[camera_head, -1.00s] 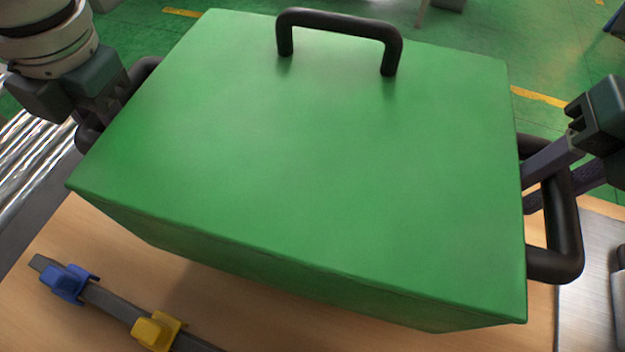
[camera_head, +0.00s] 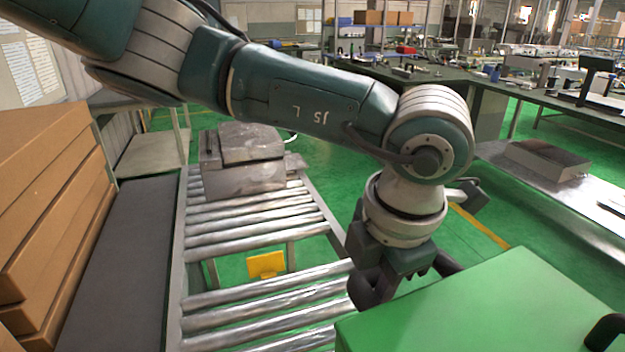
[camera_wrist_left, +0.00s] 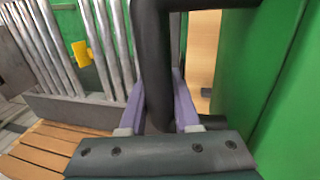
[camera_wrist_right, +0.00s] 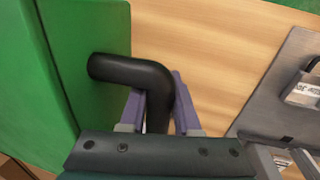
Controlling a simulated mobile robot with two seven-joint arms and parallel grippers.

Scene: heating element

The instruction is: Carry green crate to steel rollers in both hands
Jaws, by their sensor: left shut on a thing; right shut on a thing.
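My left gripper (camera_head: 375,285) is shut on the crate's black side handle, which stands between the fingers in the left wrist view (camera_wrist_left: 155,65). My right gripper (camera_wrist_right: 158,100) is shut on the other black side handle (camera_wrist_right: 130,75); it is outside the head view. I cannot tell whether the crate touches the wooden table (camera_wrist_right: 220,45).
A grey metal block (camera_head: 243,165) sits on the far rollers. Stacked brown boxes (camera_head: 50,220) and a dark strip (camera_head: 120,260) lie left of them. A yellow plate (camera_head: 266,264) shows between the rollers. A steel bench (camera_head: 600,210) stands at the right.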

